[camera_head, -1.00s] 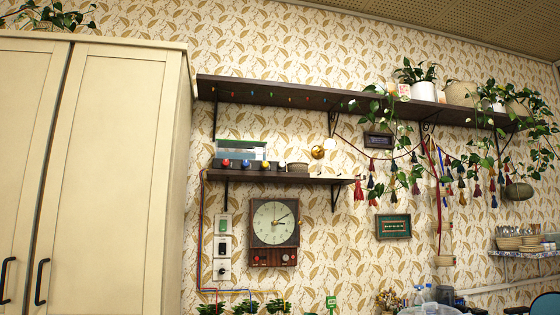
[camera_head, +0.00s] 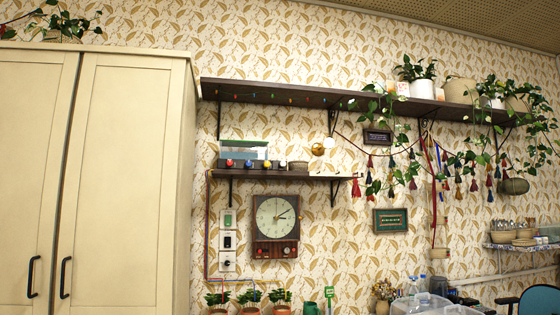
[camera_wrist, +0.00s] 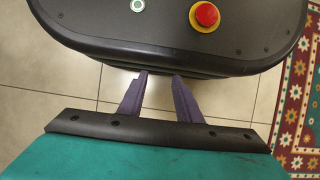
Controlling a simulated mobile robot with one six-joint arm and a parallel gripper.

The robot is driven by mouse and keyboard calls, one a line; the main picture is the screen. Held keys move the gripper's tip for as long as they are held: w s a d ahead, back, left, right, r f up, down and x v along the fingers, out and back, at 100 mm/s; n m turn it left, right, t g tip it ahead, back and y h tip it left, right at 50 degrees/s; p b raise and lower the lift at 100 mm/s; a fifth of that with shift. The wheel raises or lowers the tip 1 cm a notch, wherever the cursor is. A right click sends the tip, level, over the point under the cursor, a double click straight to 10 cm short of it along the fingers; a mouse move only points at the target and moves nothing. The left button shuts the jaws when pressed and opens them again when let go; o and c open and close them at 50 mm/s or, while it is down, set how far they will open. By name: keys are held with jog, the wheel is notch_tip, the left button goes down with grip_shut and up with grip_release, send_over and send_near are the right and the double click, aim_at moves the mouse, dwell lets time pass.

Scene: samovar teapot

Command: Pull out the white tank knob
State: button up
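My gripper (camera_wrist: 160,74) shows only in the wrist view. Its two purple fingers are apart with nothing between them. It points down over the floor, far from the tank.
A tall cream cabinet (camera_head: 125,170) fills the left. A long shelf (camera_head: 300,97) with hanging plants runs above the tank. A clock (camera_head: 276,221) hangs below, with potted plants (camera_head: 249,301) under it. A patterned rug (camera_wrist: 298,115) lies at the right in the wrist view.

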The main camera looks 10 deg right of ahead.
notch_tip(320, 180, up, 11)
jog(key=s+p, duration=0.2)
jog(key=p, duration=0.8)
jog(key=shift+r+g, duration=0.15)
jog(key=shift+g, duration=0.15)
jog(key=shift+s+d, duration=0.1)
jog(key=shift+s, duration=0.15)
